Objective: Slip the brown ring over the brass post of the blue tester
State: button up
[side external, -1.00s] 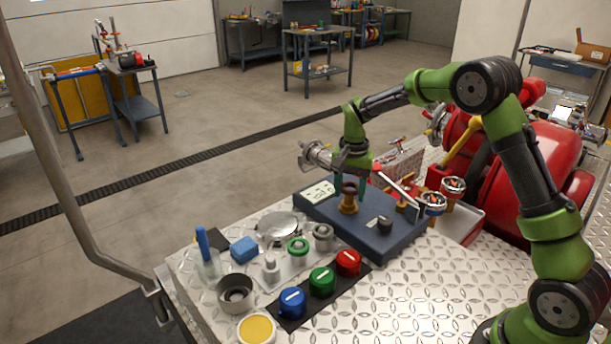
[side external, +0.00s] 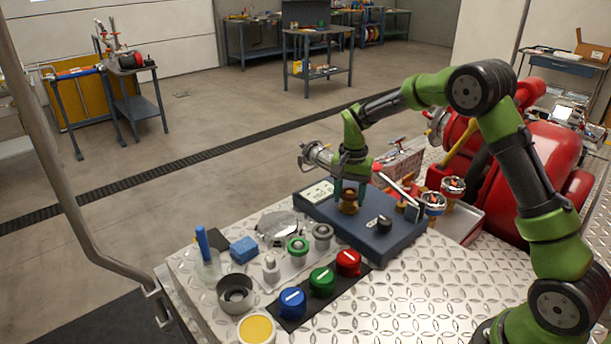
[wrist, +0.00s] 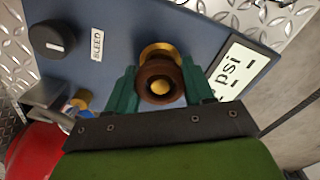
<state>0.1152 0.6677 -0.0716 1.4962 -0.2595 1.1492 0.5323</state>
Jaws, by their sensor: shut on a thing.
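The blue tester (side external: 372,248) lies on the metal deck. Its brass post (side external: 347,208) stands upright near the middle. My gripper (wrist: 161,88) is shut on the brown ring (wrist: 160,70), with one teal fingertip on either side. In the wrist view, brass shows through the ring's hole, and the brass base (wrist: 159,48) shows past the ring's far edge. In the side view, the ring (side external: 349,192) is at the top of the post, in line with it. I cannot tell how far the ring is around the post.
The tester carries a black knob (side external: 383,224), a "psi" display (side external: 319,192) and a lever (side external: 397,188) on its right side. Blue, green and red caps (side external: 322,281) stand in front. Red-handled valves (side external: 453,188) are close on the right.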

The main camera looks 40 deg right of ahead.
jog(key=shift+f, duration=0.25)
dwell(0.3)
jog(key=shift+f, duration=0.35)
jog(key=shift+f, duration=0.4)
dwell(0.5)
jog(key=o, duration=1.2)
jog(key=shift+s+d, duration=0.1)
jog(key=shift+s, duration=0.05)
jog(key=shift+r, duration=4.15)
jog(key=shift+w, duration=0.2)
